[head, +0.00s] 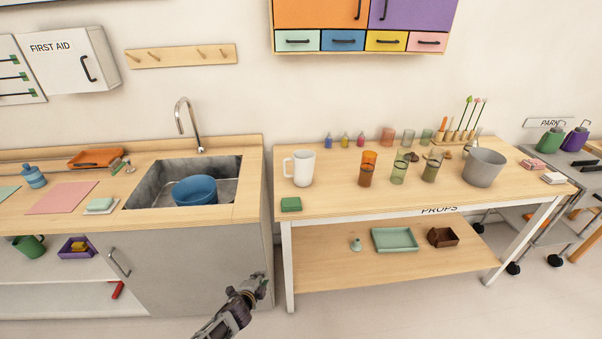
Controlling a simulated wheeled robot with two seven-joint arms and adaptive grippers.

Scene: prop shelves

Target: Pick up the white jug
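The white jug (304,168) stands upright on the left part of the wooden props table (337,203), with its handle towards the left. Nothing hides it from the head view. My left gripper (261,286) is low in front of the sink cabinet, left of the table's front left leg. It is well below the jug and apart from it. It is small and dark, and I cannot tell whether its fingers are open or shut. I see nothing held in it. My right gripper is not in view.
Small bottles (345,140) stand behind. The sink counter (248,185) lies left, across a narrow gap.

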